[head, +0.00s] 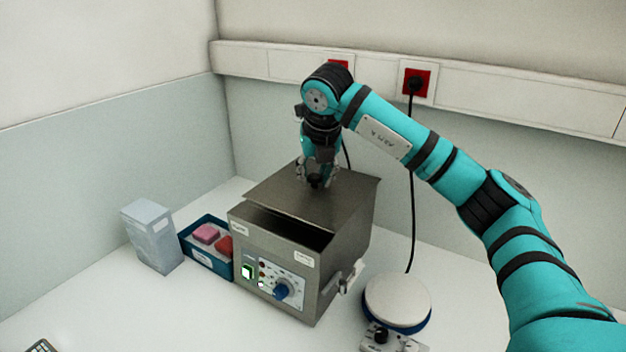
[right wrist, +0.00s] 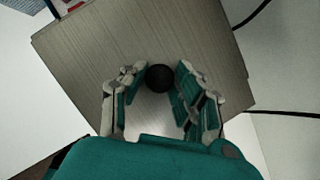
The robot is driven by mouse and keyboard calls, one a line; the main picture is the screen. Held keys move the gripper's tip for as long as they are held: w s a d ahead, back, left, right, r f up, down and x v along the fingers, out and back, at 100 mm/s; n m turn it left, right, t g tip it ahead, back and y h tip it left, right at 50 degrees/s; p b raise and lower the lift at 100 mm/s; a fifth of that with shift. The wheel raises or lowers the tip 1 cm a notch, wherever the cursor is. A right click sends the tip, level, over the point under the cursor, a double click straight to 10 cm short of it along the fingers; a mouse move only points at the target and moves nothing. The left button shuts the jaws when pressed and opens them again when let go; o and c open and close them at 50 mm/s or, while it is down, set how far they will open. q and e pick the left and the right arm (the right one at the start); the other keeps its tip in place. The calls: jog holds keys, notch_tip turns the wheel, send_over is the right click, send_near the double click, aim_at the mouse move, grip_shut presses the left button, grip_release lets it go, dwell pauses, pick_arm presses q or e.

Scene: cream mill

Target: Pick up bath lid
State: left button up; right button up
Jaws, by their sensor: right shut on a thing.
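The metal water bath (head: 273,275) stands on the white bench, with a control panel and blue knob on its front. Its flat metal lid (head: 286,200) sits off the front rim, so a dark opening shows along the front; I cannot tell how high the lid is raised. My right gripper (head: 316,182) reaches down from above and is shut on the lid's black knob. In the right wrist view the round knob (right wrist: 160,78) is between the fingertips, above the brushed lid (right wrist: 215,60). My left gripper is not in view.
Left of the bath are a blue tray (head: 207,262) with pink and red blocks and a pale box (head: 152,237). A round-topped hotplate (head: 397,300) stands to the right. A black cable (head: 411,190) hangs from a red wall socket (head: 416,83) behind.

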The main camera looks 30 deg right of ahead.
jog(key=b, duration=0.3)
send_near(324, 223)
jog(key=w+f, duration=0.2)
jog(key=w+d+f, duration=0.1)
jog(key=w+f, duration=0.1)
jog(key=shift+w+d+f, duration=0.15)
jog(key=shift+f, duration=0.15)
jog(key=shift+s+r, duration=0.3)
jog(key=shift+r, duration=0.1)
jog(key=shift+r+p, duration=0.7)
jog(key=shift+f, duration=0.1)
